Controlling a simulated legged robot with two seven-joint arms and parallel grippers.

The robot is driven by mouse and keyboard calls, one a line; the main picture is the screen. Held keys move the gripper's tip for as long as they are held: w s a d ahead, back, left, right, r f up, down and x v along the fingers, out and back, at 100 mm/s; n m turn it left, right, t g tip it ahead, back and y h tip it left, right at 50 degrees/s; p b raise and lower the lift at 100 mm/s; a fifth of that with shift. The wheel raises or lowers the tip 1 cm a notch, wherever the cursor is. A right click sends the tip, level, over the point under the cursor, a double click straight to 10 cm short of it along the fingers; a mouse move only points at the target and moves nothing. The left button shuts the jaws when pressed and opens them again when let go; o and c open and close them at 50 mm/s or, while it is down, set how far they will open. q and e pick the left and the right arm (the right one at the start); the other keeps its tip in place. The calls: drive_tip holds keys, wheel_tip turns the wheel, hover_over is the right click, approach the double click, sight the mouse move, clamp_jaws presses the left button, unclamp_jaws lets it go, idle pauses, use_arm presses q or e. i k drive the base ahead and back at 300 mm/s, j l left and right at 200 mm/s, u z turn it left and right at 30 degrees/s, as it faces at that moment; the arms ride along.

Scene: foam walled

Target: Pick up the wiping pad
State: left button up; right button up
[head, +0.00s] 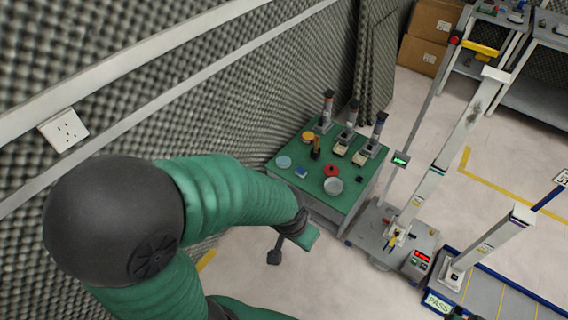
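A small flat blue piece (301,172), which may be the wiping pad, lies on the green-topped table (318,205) near its left side. It is too small to be sure. My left arm comes in from the left, and my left gripper (290,246) hangs off the table's near left edge, below the blue piece in the picture. Its two finger parts are spread apart with nothing seen between them. It is clear of the blue piece. My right gripper is not in view.
The table also holds a light blue disc (284,162), a red ring (331,171), a grey bowl (333,186), an orange-yellow round item (308,136) and several upright devices at the back. A grey stand (400,240) is right of it. Foam wall (250,100) closes the left.

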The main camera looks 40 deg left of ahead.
sight(301, 172)
drive_tip(key=i+j, duration=0.3)
drive_tip(key=i, duration=0.2)
drive_tip(key=i+j+u, duration=0.1)
drive_tip(key=i+j, duration=0.2)
drive_tip(key=i, duration=0.2)
drive_tip(key=i+j, duration=0.3)
drive_tip(key=i, duration=0.2)
